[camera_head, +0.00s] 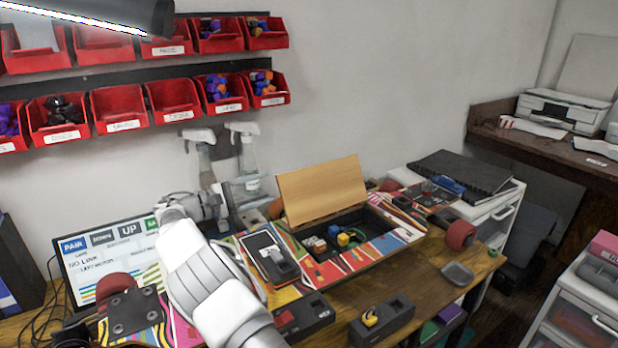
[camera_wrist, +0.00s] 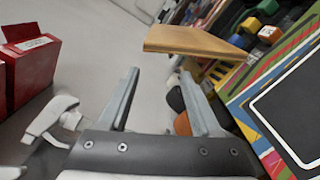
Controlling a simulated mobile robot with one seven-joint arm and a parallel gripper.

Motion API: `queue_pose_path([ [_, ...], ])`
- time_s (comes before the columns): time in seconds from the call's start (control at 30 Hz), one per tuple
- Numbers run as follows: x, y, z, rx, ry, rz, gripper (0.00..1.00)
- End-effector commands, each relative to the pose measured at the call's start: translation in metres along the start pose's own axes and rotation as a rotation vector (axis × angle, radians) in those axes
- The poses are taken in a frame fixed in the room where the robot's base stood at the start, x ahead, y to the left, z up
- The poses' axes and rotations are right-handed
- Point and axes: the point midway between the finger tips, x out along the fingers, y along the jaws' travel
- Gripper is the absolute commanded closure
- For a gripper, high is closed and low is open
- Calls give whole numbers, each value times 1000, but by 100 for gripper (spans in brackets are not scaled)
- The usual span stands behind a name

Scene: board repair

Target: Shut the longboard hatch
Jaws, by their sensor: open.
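The longboard (camera_head: 376,249) lies on the workbench, its deck covered in coloured stripes. Its hatch lid (camera_head: 322,188), a plain wooden panel, stands raised and leans back at the rear of the open compartment (camera_head: 349,236). Several small coloured blocks lie inside. In the wrist view the lid (camera_wrist: 195,40) shows edge-on, beyond and a little right of the fingertips. My gripper (camera_wrist: 158,75) is open and empty, its fingers apart and not touching the lid. In the head view my arm reaches behind the board, left of the lid; the fingers are hard to make out there.
Spray bottles (camera_head: 246,160) stand by the wall behind my wrist. Red bins (camera_head: 174,101) hang on the wall above. A black device (camera_head: 270,256) lies on the deck left of the compartment. A grey tray (camera_head: 457,274) and a dark box (camera_head: 382,322) sit in front.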

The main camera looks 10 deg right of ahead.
Motion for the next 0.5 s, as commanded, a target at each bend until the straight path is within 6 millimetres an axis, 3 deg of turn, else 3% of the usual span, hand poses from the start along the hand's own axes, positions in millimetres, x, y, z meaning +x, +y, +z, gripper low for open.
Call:
queue_pose_path([
  [0.2,51,-2,0,-1,-4,-3,35],
  [0.5,111,-2,0,1,-2,-2,35],
])
